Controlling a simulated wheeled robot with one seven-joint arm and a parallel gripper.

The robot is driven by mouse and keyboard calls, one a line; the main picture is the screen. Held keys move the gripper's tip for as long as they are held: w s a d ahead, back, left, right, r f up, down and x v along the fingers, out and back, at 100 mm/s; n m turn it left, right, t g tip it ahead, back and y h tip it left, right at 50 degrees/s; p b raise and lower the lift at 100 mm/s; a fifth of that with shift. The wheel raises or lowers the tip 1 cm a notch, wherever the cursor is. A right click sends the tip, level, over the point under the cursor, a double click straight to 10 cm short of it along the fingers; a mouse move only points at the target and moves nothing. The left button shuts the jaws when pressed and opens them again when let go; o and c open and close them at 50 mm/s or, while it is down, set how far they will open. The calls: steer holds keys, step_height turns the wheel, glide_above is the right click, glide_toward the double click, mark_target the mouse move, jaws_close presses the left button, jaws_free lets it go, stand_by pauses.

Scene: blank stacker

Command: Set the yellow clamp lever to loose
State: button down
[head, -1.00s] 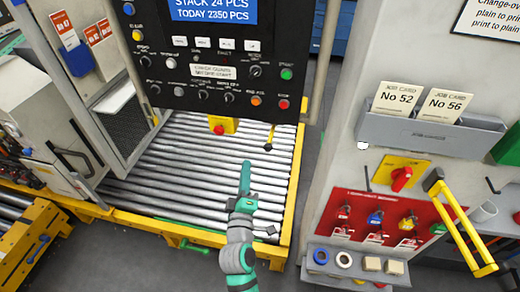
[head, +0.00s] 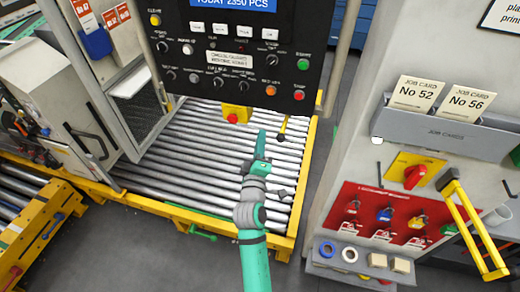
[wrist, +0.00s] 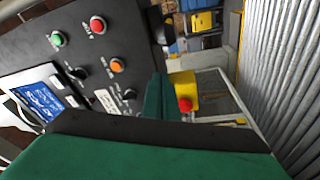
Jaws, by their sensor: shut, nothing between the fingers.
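I cannot tell for sure which part is the yellow clamp lever. A long yellow bar handle (head: 468,222) hangs on the right cabinet, and a small dark lever with a yellowish part (head: 283,127) stands at the far right of the roller bed. No loose or tight marking is readable. My gripper (head: 261,138) is shut and empty above the rollers, below the control panel and apart from both. In the wrist view its green finger (wrist: 158,98) shows beside a yellow box with a red button (wrist: 184,90).
The black control panel (head: 240,60) overhangs the rollers (head: 190,160). A green lever (head: 196,232) sits on the yellow front frame. The right cabinet bears a red lock board (head: 372,205) and a red rotary switch (head: 414,176). Grey floor is clear between bed and cabinet.

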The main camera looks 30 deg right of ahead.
steer(key=shift+s+d+f, duration=0.2)
steer(key=shift+d, duration=0.4)
steer(key=shift+s+d+f, duration=0.25)
steer(key=shift+d, duration=0.35)
steer(key=shift+s+d+f, duration=0.2)
steer(key=shift+d, duration=0.4)
steer(key=shift+w, duration=0.1)
